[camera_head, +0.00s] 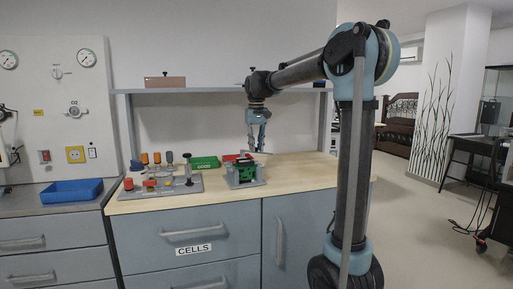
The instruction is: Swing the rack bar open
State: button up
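A small grey rack (246,183) with green and red parts stands on the wooden counter, below my gripper. Its bar is too small to make out clearly, so I cannot tell its position. My gripper (257,150) points down just above the rack's right side. Its fingers are small in view, and I cannot tell whether they are open or touch the rack.
A grey board (160,189) with several coloured knobs and posts lies left of the rack. A green tray (205,163) sits behind, and a blue tray (72,192) is on the left counter. A shelf (215,89) runs above the counter. Its front right corner is bare.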

jog(key=shift+o, duration=0.4)
jog(key=shift+w+r, duration=0.1)
jog(key=shift+r, duration=3.6)
jog(key=shift+c, duration=0.4)
